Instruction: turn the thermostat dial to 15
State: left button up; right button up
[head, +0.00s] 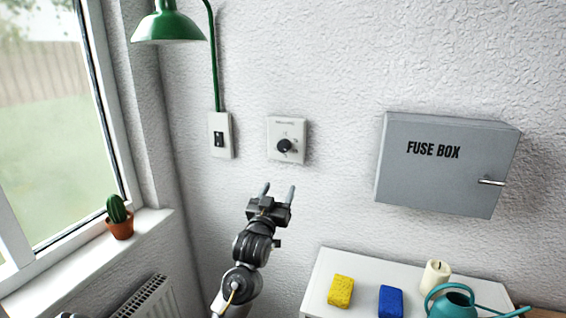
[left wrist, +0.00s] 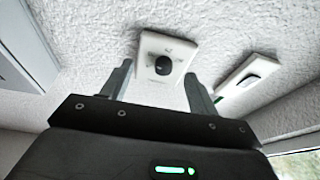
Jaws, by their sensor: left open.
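The thermostat is a white square plate (head: 297,127) on the wall with a round black dial (head: 284,146). The dial also shows in the left wrist view (left wrist: 160,66), ahead of and between the two fingers. The numbers around it are too small to read. My left gripper (head: 278,189) is below the thermostat in the head view, with its fingers pointing up toward it. It is open and empty, with a gap between the fingertips and the dial. My right gripper is not in view.
A light switch (head: 219,139) is left of the thermostat, under a green lamp (head: 168,27). A grey fuse box (head: 440,185) juts out at right. A white surface (head: 322,268) below holds a yellow sponge (head: 341,291), blue sponge (head: 390,301), candle (head: 436,277) and teal watering can (head: 455,302).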

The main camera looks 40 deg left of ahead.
pick_arm(q)
jog(key=n+y, duration=0.1)
jog(key=y, duration=0.1)
send_near(283, 149)
jog(key=s+f, duration=0.1)
jog(key=s, duration=0.1)
jog(key=shift+t+h, duration=0.4)
jog(key=p+x, duration=0.4)
jog(key=x, duration=0.5)
jog(key=shift+w+d+r, duration=0.1)
jog(key=shift+w, duration=0.25)
jog(key=shift+w+a+r, duration=0.1)
jog(key=shift+w+a, duration=0.2)
jog(key=shift+w, duration=0.25)
jog(key=shift+c, duration=0.3)
jog(key=c, duration=0.7)
jog(key=shift+d, duration=0.2)
jog(key=shift+c, duration=1)
jog(key=shift+a, duration=0.15)
jog(key=shift+n, duration=0.3)
